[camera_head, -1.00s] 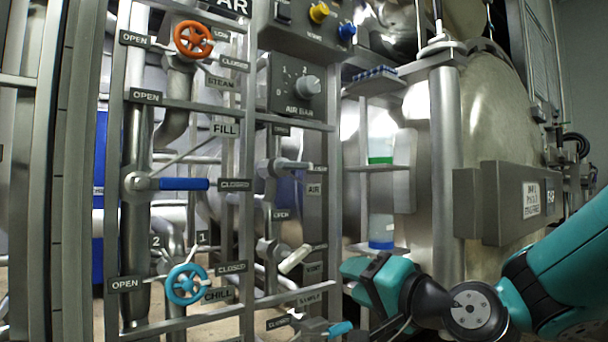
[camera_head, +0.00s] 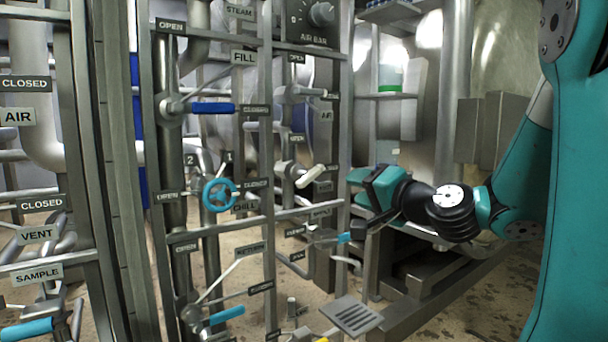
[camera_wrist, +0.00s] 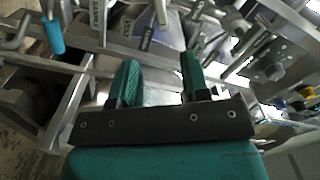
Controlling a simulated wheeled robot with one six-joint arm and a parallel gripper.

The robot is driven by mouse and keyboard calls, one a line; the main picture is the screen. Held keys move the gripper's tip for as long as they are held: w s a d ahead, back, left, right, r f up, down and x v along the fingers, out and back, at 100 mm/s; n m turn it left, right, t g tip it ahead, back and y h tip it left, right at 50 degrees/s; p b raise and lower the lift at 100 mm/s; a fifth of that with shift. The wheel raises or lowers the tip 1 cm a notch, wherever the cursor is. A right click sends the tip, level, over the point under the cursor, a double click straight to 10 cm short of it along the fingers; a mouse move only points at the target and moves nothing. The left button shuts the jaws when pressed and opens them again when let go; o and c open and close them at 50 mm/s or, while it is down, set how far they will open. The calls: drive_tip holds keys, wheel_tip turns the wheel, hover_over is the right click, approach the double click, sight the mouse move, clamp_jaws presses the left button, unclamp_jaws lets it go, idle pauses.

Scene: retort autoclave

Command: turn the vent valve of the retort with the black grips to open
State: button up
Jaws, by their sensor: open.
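A valve with a white lever grip (camera_head: 310,176) sits on the middle pipe rack, between the AIR and SAMPLE labels. Its own label is too small to read surely; the lever slants up to the right. A white handle (camera_wrist: 161,12) also shows at the top of the wrist view. My gripper (camera_head: 358,188) is open and empty, to the right of the white lever and apart from it. In the wrist view its two teal fingers (camera_wrist: 158,80) stand apart with nothing between them. I see no black grips; a VENT label (camera_head: 37,235) is on the left rack.
A cyan-gripped valve (camera_head: 345,237) sits just below my gripper and shows in the wrist view (camera_wrist: 53,35). The rack also holds a blue lever (camera_head: 213,107), a cyan handwheel (camera_head: 220,195) and a lower cyan lever (camera_head: 226,315). Metal rails (camera_head: 310,213) cross nearby.

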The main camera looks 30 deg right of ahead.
sight(315, 176)
drive_tip(key=w, duration=1.5)
drive_tip(key=shift+w+a+b, duration=0.25)
drive_tip(key=shift+a+b, duration=0.05)
drive_tip(key=shift+a, duration=0.05)
clamp_jaws()
drive_tip(key=shift+d, duration=0.15)
